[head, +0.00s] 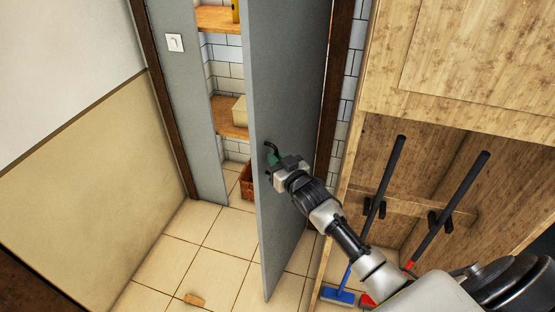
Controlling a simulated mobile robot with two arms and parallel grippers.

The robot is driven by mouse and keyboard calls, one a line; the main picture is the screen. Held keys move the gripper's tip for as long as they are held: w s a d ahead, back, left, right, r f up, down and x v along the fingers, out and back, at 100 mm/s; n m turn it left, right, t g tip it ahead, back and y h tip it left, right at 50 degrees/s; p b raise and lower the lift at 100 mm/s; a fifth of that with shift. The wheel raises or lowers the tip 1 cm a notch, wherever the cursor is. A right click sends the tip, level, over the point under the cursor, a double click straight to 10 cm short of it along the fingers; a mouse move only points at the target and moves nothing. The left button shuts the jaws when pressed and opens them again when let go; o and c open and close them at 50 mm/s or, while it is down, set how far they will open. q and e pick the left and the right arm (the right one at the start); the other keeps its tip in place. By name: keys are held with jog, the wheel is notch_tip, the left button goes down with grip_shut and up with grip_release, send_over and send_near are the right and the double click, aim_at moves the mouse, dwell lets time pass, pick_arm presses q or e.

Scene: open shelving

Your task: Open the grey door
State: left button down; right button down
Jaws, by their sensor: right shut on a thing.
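The grey door (290,85) stands partly open, swung out from its frame, with shelves showing through the gap on its left. Its dark handle (269,147) is near the door's free edge. My right gripper (277,160) is at the handle, shut on it, with the arm reaching in from the lower right. The fingers partly hide the handle. My left gripper is not in view.
Behind the door are wooden shelves (232,117) and a brown basket (246,182). A wooden cabinet (470,70) with brooms (385,195) stands on the right.

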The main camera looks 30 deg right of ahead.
jog(key=c, duration=1.2)
grip_release()
jog(key=shift+s, duration=0.1)
jog(key=s, duration=0.3)
jog(key=s+b, duration=0.1)
jog(key=s, duration=0.3)
jog(key=s+b, duration=0.1)
jog(key=s, duration=0.2)
jog(key=shift+s+d, duration=0.35)
